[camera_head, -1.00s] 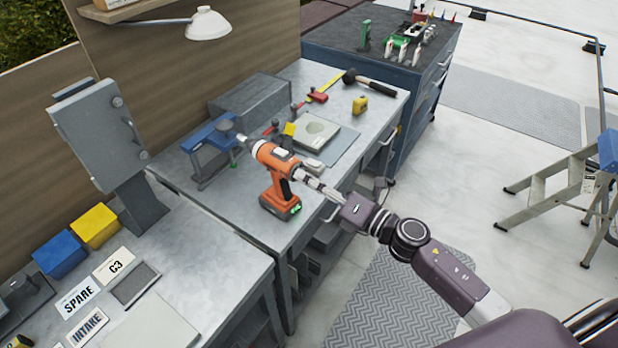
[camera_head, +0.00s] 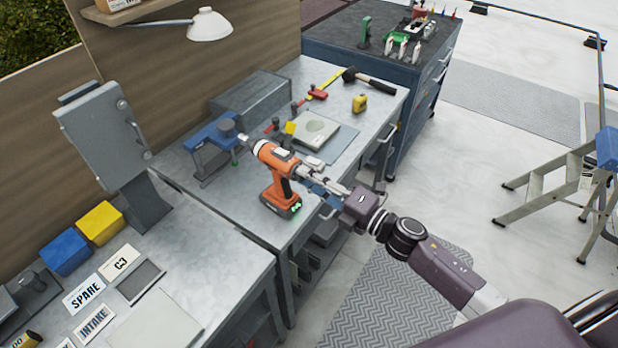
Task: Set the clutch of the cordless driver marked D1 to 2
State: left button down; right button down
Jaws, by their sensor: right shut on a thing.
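The orange and black cordless driver (camera_head: 283,165) stands upright on its battery on the grey metal bench, its grey chuck (camera_head: 245,140) pointing to the upper left. A small green light shows on the battery. The clutch ring lies near the light-coloured front of the driver, but its numbers are too small to read, and I cannot make out a D1 mark. My right gripper (camera_head: 314,178) comes from the right and is shut on the driver at its rear, behind the handle. The fingertips are partly hidden. My left gripper is not in view.
A blue clamp-like tool (camera_head: 213,143) stands close to the chuck. A beige plate (camera_head: 318,131), a yellow tape measure (camera_head: 359,103) and a hammer (camera_head: 370,80) lie behind. A grey cabinet box (camera_head: 103,135) stands at left. A stepladder (camera_head: 560,180) stands on the right.

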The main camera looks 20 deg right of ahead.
dwell(0.3)
jog(key=c, duration=1.7)
grip_release()
jog(key=shift+d, duration=0.1)
jog(key=shift+s, duration=0.1)
jog(key=v, duration=1.2)
